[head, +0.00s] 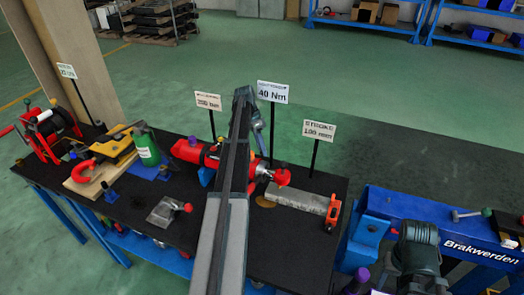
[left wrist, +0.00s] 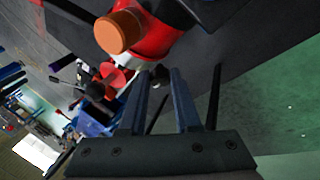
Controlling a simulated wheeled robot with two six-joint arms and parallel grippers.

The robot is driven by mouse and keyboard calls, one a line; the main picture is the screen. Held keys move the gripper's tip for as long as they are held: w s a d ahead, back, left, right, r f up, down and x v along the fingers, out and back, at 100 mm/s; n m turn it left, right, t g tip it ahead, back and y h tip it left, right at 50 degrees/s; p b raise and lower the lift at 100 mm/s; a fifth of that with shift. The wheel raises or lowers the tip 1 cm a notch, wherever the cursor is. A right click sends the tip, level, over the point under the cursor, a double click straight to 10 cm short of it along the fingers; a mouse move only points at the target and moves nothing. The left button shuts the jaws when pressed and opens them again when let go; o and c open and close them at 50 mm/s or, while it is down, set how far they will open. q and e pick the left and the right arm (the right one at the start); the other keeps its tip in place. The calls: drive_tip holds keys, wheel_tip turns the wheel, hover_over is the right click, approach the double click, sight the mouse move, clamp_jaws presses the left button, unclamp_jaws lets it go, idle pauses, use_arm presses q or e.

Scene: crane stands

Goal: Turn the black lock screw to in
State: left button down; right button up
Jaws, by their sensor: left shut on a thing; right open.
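My left gripper (head: 261,150) reaches down beside the red hydraulic tool (head: 186,151) on the black stand top, partly hidden by my own arm. In the left wrist view its two fingers (left wrist: 172,78) are close together and shut on a small dark piece, which looks like the black lock screw (left wrist: 160,73). Most of that screw is hidden between the fingertips, so its turn cannot be read. The red body and an orange cylinder (left wrist: 119,32) lie just beyond. My right gripper (head: 413,252) is open at the lower right, its fingers hard to make out.
Sign cards (head: 273,92) on thin posts stand behind the tool. A grey bar with an orange end (head: 333,210) lies to its right. A green bottle (head: 147,147) and winch (head: 48,128) stand left. A blue Brakwerden beam (head: 450,220) is at the right.

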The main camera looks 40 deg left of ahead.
use_arm(q)
drive_tip(key=shift+a+m+g+h+b, duration=0.1)
drive_tip(key=shift+m+g+h+b, duration=0.25)
drive_tip(key=shift+m, duration=0.75)
drive_tip(key=c, duration=0.6)
unclamp_jaws()
drive_tip(key=shift+w+r, duration=0.1)
drive_tip(key=p+v, duration=1.2)
drive_tip(key=v, duration=0.1)
drive_tip(key=shift+a+r, duration=0.2)
drive_tip(key=shift+a, duration=0.05)
